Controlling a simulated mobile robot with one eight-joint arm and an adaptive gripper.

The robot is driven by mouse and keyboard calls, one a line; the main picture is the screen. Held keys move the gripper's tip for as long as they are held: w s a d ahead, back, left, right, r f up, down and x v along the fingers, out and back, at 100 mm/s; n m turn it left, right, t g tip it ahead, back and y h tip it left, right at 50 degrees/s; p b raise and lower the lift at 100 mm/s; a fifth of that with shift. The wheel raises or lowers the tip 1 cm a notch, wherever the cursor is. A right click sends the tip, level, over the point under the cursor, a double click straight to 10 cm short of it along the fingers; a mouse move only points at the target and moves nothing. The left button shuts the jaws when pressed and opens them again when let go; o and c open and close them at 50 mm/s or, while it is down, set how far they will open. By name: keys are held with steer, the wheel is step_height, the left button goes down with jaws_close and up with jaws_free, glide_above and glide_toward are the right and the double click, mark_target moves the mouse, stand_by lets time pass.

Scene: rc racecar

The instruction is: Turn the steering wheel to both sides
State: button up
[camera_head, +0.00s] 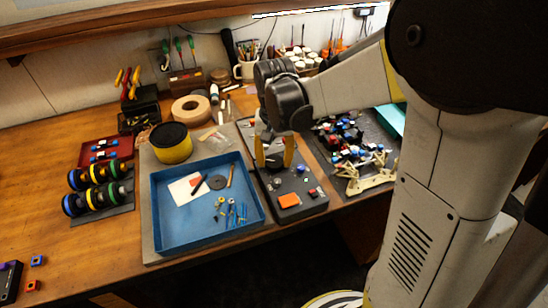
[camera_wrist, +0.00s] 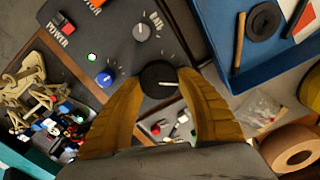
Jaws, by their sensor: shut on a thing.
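A dark control panel (camera_head: 300,204) lies on the bench, and it fills the upper middle of the wrist view (camera_wrist: 115,30). A round black knob (camera_wrist: 159,79) with a white pointer mark sits on it; it looks like the steering wheel, though I see no readable label for it. My gripper (camera_head: 273,159) points down over the panel. In the wrist view its two yellow fingers (camera_wrist: 160,84) are closed on the black knob from both sides. The fingers cover the knob's sides. In the head view the knob is mostly hidden between the fingers.
The panel also carries a blue knob (camera_wrist: 104,79), a grey knob (camera_wrist: 141,32), a green light (camera_wrist: 92,57) and a red power switch (camera_wrist: 63,24). A blue tray (camera_head: 152,217) stands close on the left. A dark mat with small parts (camera_head: 355,150) lies on the right.

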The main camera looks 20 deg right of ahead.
mark_target(275, 160)
steer(key=shift+m, duration=0.9)
steer(key=o, duration=1.2)
step_height(275, 160, up, 12)
steer(key=shift+d, duration=0.1)
